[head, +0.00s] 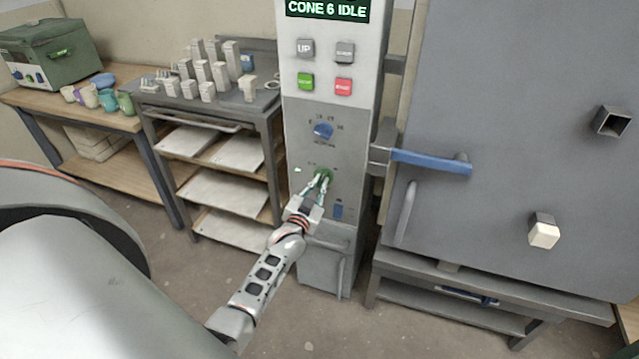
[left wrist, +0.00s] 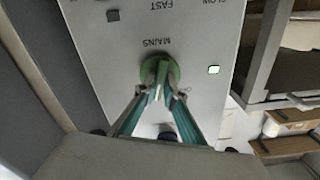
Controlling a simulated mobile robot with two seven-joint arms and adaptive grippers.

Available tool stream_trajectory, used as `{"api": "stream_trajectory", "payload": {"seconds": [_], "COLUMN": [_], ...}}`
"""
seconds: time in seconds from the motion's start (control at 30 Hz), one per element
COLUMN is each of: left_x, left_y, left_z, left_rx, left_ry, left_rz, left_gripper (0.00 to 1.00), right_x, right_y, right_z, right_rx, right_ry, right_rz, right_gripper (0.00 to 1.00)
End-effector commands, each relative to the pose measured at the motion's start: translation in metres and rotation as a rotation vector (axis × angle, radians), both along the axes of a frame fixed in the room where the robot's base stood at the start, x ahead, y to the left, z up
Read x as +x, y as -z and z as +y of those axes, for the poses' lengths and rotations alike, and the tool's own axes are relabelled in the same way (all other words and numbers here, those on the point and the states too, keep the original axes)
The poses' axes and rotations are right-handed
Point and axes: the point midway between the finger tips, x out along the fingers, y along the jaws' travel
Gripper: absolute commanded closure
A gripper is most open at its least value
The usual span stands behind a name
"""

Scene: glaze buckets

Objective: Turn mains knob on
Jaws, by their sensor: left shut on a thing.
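The mains knob (head: 323,174) is a green round knob on the grey kiln control panel (head: 300,215), below a blue dial (head: 323,130). My left gripper (head: 319,183) is at the knob, its two fingers shut on the knob's raised grip. In the left wrist view the green knob (left wrist: 160,76) sits beside the upside-down word MAINS, with the left gripper's fingertips (left wrist: 159,92) on either side of its grip. A small green-white light (left wrist: 214,70) is lit beside it. The fingers hide part of the knob. My right gripper is not in view.
The kiln door (head: 520,160) with a blue handle (head: 430,162) stands right of the panel. A shelf rack (head: 225,190) with several grey posts on top is at left. A wooden table (head: 75,112) carries cups and a green case. Open floor lies in front.

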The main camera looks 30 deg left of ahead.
Motion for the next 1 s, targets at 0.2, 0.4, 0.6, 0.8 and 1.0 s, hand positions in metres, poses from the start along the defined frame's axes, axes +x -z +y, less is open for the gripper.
{"api": "stream_trajectory", "payload": {"seconds": [0.2,0.4,0.6,0.8,1.0], "left_x": [0.0,0.0,0.0,0.0,0.0], "left_y": [0.002,0.001,0.001,0.001,0.001], "left_z": [0.0,0.0,0.0,0.0,0.0], "left_rx": [0.185,0.321,0.412,0.458,0.472], "left_ry": [0.0,0.0,0.0,0.0,0.001], "left_rz": [0.045,0.077,0.099,0.111,0.115], "left_gripper": [1.0,1.0,1.0,1.0,1.0], "right_x": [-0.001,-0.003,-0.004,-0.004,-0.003], "right_y": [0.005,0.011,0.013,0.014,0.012], "right_z": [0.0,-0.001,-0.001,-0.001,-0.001], "right_rx": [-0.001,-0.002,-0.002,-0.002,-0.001], "right_ry": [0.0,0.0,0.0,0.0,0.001], "right_rz": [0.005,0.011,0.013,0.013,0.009], "right_gripper": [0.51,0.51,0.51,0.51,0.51]}}
